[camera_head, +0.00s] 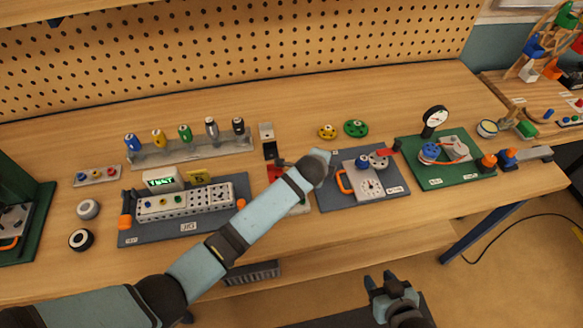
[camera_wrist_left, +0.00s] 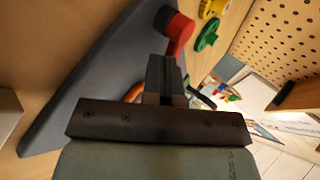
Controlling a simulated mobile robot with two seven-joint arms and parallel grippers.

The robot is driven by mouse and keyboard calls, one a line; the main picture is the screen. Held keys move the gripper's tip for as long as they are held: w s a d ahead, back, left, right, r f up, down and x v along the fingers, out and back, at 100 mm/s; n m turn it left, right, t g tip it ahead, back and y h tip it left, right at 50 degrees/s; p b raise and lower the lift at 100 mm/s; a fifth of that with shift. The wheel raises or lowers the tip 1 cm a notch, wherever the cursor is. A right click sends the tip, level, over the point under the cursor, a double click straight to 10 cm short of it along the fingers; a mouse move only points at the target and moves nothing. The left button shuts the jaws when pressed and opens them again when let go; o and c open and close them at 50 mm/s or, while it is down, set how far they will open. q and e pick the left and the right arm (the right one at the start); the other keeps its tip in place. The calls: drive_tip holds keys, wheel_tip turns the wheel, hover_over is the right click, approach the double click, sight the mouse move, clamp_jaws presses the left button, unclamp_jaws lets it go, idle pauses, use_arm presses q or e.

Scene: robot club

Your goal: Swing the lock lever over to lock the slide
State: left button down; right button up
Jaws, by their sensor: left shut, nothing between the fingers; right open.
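A red lever (camera_head: 388,151) lies at the back right of the blue-grey board (camera_head: 399,185), by a round grey disc (camera_head: 377,162). In the left wrist view the red lever (camera_wrist_left: 178,33) is just beyond my left gripper (camera_wrist_left: 164,68). That gripper is shut and empty; whether its tips touch the lever I cannot tell. In the head view my left arm reaches in over the board's left side, and its fingers are hard to make out. My right gripper (camera_head: 385,279) is open and empty, low in front of the table.
The board also carries a blue knob (camera_head: 362,160) and an orange handle (camera_head: 344,182). A yellow wheel (camera_head: 327,131) and a green wheel (camera_head: 356,128) lie behind it. The jig board (camera_head: 191,231) lies left.

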use_arm(q)
drive_tip(key=shift+d+r+n+y, duration=0.1)
drive_tip(key=shift+d+n+y, duration=0.3)
drive_tip(key=shift+n, duration=0.1)
drive_tip(key=shift+w+p, duration=0.2)
drive_tip(key=shift+p, duration=0.1)
drive_tip(key=shift+w+d, duration=0.25)
drive_tip(key=shift+f, duration=0.2)
drive_tip(key=shift+a, duration=0.1)
